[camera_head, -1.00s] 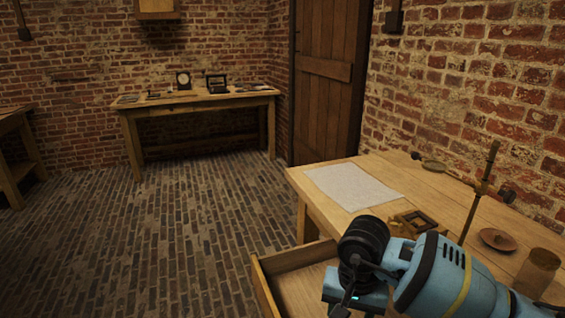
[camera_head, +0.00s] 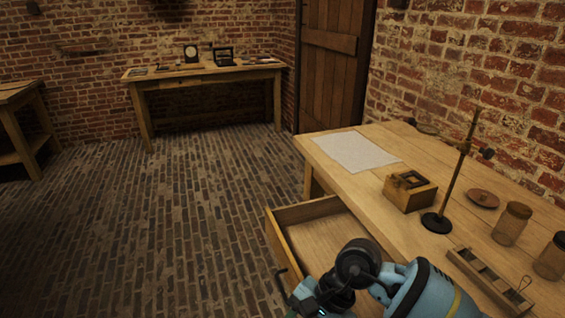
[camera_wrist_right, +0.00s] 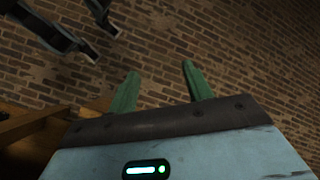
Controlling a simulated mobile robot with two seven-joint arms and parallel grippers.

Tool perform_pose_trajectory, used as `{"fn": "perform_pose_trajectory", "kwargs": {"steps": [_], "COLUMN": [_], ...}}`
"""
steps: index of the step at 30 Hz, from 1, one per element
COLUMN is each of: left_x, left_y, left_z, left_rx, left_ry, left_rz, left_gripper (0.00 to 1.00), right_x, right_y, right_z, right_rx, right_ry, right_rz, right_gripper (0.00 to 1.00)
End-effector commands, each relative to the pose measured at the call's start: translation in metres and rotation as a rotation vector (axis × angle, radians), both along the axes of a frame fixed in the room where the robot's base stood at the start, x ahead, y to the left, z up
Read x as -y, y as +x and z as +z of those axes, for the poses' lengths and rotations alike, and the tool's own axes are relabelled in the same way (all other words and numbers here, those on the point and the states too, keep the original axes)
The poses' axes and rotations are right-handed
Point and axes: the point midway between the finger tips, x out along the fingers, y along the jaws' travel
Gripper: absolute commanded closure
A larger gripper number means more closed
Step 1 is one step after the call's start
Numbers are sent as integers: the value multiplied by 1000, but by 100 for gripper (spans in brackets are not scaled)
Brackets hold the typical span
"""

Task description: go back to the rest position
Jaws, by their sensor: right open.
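My right arm comes in at the bottom of the head view, with its blue and black wrist low beside the open drawer (camera_head: 325,232). In the right wrist view my right gripper (camera_wrist_right: 157,70) has its two green fingers apart with nothing between them. Brick floor lies beyond the fingers. My left gripper does not show clearly in either view.
The wooden bench (camera_head: 440,160) bears a white sheet (camera_head: 355,151), a small wooden box (camera_head: 410,190), a stand (camera_head: 437,222), a divided tray (camera_head: 487,280) and jars (camera_head: 512,224). The drawer juts over the floor. Open floor (camera_head: 190,210) lies to the left, up to a far table (camera_head: 205,73).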

Motion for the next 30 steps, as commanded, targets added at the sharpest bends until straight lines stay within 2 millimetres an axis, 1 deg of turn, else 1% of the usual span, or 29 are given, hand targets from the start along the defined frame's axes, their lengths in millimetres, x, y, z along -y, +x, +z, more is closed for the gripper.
{"fn": "perform_pose_trajectory", "kwargs": {"steps": [1, 3, 6, 10, 12, 14, 17, 18, 20, 22, 23, 24, 26, 27, 29, 30], "left_x": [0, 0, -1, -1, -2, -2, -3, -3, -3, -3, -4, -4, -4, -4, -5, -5], "left_y": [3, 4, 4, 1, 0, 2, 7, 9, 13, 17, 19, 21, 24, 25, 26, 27], "left_z": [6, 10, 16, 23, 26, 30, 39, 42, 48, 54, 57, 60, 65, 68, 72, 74], "left_rx": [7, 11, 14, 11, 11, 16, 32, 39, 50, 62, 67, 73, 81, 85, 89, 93], "left_ry": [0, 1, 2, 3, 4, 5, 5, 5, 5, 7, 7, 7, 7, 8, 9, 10], "left_rz": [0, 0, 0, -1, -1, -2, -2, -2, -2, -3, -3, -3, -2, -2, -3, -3], "left_gripper": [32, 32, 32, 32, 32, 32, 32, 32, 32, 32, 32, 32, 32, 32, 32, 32], "right_x": [-16, -38, -63, -81, -85, -84, -75, -69, -58, -42, -35, -24, -6, 6, 25, 39], "right_y": [-17, -37, -58, -73, -75, -75, -69, -65, -61, -56, -54, -52, -52, -53, -57, -62], "right_z": [4, 13, 32, 61, 76, 86, 98, 101, 102, 98, 96, 91, 80, 71, 56, 44], "right_rx": [-81, -217, -431, -738, -916, -1072, -1341, -1452, -1620, -1822, -1909, -2024, -2202, -2321, -2500, 2430], "right_ry": [80, 203, 366, 554, 643, 714, 821, 862, 917, 978, 1003, 1036, 1082, 1114, 1160, -1103], "right_rz": [-52, -148, -298, -502, -616, -713, -876, -941, -1036, -1147, -1191, -1253, -1342, -1397, -1479, 1418], "right_gripper": [50, 50, 50, 50, 50, 50, 50, 50, 50, 50, 50, 50, 50, 50, 50, 50]}}
